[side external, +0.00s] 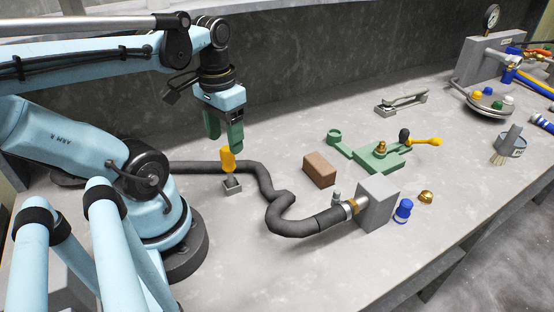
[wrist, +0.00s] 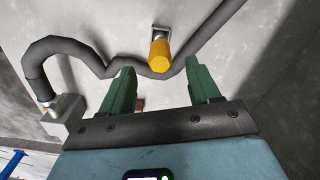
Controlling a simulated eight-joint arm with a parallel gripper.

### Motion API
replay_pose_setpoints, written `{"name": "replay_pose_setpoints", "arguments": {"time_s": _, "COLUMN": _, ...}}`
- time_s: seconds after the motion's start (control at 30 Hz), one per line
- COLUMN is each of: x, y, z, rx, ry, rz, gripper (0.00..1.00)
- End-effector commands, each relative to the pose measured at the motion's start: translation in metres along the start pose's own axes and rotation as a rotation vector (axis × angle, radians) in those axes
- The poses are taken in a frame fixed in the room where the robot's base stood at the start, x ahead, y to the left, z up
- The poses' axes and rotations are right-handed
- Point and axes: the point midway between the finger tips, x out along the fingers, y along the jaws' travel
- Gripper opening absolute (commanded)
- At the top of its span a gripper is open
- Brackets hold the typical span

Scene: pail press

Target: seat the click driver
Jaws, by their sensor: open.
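A driver with a yellow handle (side external: 228,160) stands upright in a small grey square holder (side external: 232,186) on the bench. In the wrist view its yellow handle (wrist: 160,57) points toward the camera, between and beyond the fingertips. My gripper (side external: 224,140) is open and empty, with green fingers pointing down just above the handle. In the wrist view the fingers (wrist: 162,78) are wide apart, and neither visibly touches the handle. How deep the driver's shaft sits in the holder is hidden.
A thick dark hose (side external: 265,180) runs close behind the driver to a grey block (side external: 378,203). A brown block (side external: 319,170) and a green fixture (side external: 378,158) with a yellow-handled lever (side external: 425,141) lie to the right.

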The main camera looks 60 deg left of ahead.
Motion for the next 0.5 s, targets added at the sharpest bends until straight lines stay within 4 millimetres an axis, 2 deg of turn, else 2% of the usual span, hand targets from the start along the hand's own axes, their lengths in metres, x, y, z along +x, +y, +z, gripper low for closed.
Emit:
{"name": "replay_pose_setpoints", "arguments": {"time_s": 0.3, "x": -0.048, "y": 0.0, "z": 0.0, "rx": 0.0, "ry": 0.0, "rz": 0.0, "gripper": 0.62}}
{"name": "replay_pose_setpoints", "arguments": {"time_s": 0.5, "x": -0.071, "y": 0.0, "z": 0.0, "rx": 0.0, "ry": 0.0, "rz": 0.0, "gripper": 0.62}}
